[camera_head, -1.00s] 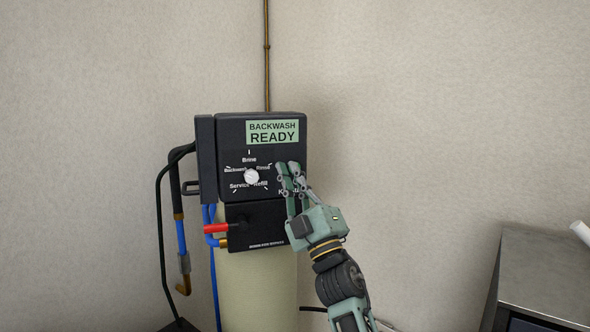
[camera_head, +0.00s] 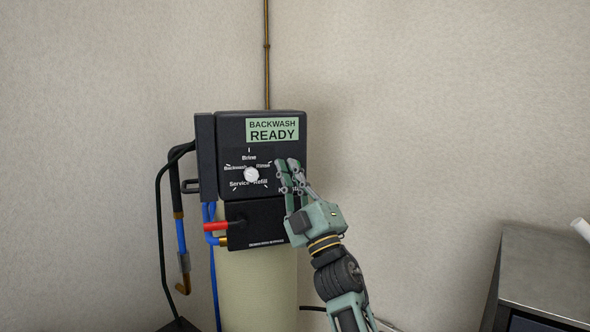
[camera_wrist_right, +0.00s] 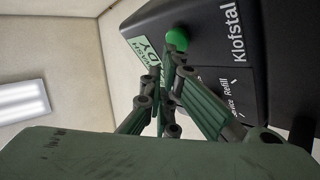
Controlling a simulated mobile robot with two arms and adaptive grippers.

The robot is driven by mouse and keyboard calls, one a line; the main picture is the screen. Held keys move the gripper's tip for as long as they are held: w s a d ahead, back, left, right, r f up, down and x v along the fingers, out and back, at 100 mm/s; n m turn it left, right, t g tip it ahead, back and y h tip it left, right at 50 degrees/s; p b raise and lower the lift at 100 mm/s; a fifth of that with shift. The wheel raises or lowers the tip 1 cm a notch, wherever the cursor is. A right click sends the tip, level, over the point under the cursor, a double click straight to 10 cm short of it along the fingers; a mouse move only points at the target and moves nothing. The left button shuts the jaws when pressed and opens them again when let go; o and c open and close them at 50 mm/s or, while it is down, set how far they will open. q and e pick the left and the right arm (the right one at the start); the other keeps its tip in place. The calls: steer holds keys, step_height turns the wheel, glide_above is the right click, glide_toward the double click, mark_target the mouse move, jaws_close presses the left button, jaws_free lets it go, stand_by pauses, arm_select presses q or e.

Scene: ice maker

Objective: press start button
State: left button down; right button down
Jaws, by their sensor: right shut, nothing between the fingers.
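The black control unit (camera_head: 228,152) is on top of a cream tank, with a green display (camera_head: 272,130) reading "BACKWASH READY" and a white dial knob (camera_head: 251,174). A round green button (camera_wrist_right: 177,39) shows on the unit's face in the right wrist view, just beyond my fingertips. In the head view my right gripper hides it. My right gripper (camera_head: 288,165) is shut and empty, in front of the right part of the face. It also shows in the right wrist view (camera_wrist_right: 163,70). I cannot tell whether the fingertips touch the button. My left gripper is out of view.
A red-handled valve (camera_head: 216,227) and blue hoses (camera_head: 182,240) are at the unit's left. The cream tank (camera_head: 257,285) stands below. A dark metal cabinet (camera_head: 548,264) is at the lower right. Bare wall lies behind, with a thin brown pipe (camera_head: 267,60).

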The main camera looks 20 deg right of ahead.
steer(key=shift+w+b, duration=0.4)
steer(key=shift+w, duration=0.1)
stand_by(0.8)
steer(key=shift+s, duration=0.1)
steer(key=shift+s+p, duration=0.55)
steer(key=shift+s, duration=0.25)
steer(key=s+p, duration=0.2)
steer(key=s, duration=0.3)
steer(key=shift+d, duration=0.15)
stand_by(0.6)
